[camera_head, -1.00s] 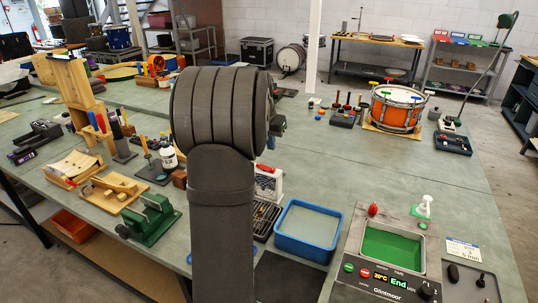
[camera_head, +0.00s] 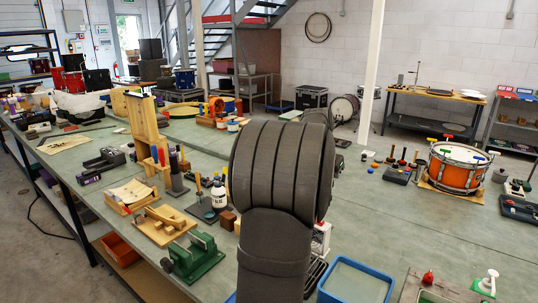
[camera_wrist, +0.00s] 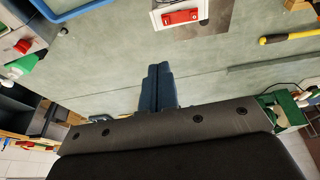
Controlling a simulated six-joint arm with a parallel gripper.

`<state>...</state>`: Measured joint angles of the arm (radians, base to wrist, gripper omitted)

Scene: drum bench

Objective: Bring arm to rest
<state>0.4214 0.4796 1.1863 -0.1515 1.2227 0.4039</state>
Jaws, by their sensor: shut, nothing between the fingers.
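My gripper (camera_wrist: 160,84) shows in the wrist view with its two dark blue fingers together and nothing between them. It is over the bare grey-green bench top (camera_wrist: 110,62), apart from the things around it. In the head view my thick dark grey arm stands in the middle and hides the gripper and part of the bench behind it.
An orange drum (camera_head: 457,167) stands at the right of the bench. A blue tray (camera_head: 356,282) is right of my arm. A green vise (camera_head: 195,257) and a wooden stand (camera_head: 145,130) are to its left. Free bench surface (camera_head: 420,225) lies right of my arm.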

